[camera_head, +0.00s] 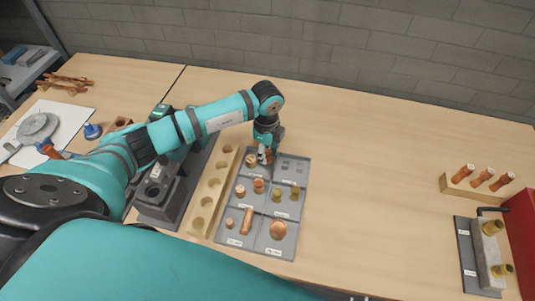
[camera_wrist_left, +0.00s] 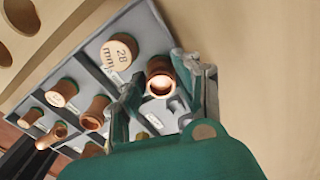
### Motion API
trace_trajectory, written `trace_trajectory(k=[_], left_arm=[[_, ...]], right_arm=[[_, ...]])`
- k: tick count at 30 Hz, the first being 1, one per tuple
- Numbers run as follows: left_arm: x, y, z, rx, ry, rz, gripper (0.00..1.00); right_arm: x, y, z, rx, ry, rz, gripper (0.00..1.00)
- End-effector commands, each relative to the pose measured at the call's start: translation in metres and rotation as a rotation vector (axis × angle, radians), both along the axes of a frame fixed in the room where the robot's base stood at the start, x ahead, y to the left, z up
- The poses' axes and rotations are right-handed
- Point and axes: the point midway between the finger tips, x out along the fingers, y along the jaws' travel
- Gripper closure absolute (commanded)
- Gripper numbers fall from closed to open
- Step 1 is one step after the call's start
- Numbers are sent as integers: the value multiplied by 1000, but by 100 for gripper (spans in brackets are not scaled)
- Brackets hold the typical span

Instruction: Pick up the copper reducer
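My left gripper (camera_head: 264,158) points down over the upper left compartment of the grey sectioned tray (camera_head: 270,254). In the left wrist view, a short hollow copper fitting (camera_wrist_left: 160,77), which looks like the copper reducer, stands between the two fingers of the left gripper (camera_wrist_left: 157,82). One finger is on each side of it, very close. I cannot tell whether they press on it. In the head view the gripper mostly hides this fitting. A round piece marked 28 mm (camera_wrist_left: 119,54) stands close beside the left finger. My right gripper is not in view.
Other tray compartments hold copper and brass fittings, including a round copper piece (camera_head: 278,230). A wooden block with holes (camera_head: 212,185) stands left of the tray. A wooden holder with copper pieces (camera_head: 477,185) is at the right. The table between is clear.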

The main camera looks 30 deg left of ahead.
Motion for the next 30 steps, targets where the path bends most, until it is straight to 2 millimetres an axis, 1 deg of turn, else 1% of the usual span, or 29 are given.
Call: trace_trajectory(k=[1,6,13,16,20,24,27,30], left_arm=[[0,0,0,0,0,0,76],[0,0,0,0,0,0,98],[0,0,1,0,-1,0,99],[1,1,8,1,-3,1,99],[2,0,29,0,-7,-2,99],[2,0,58,0,-7,-1,99],[1,0,77,0,-6,0,99],[1,0,90,0,-4,0,99]], right_arm=[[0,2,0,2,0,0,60],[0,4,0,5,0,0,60],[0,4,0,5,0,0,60],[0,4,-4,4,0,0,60],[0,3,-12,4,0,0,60],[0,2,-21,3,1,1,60],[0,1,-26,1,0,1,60],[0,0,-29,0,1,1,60]])
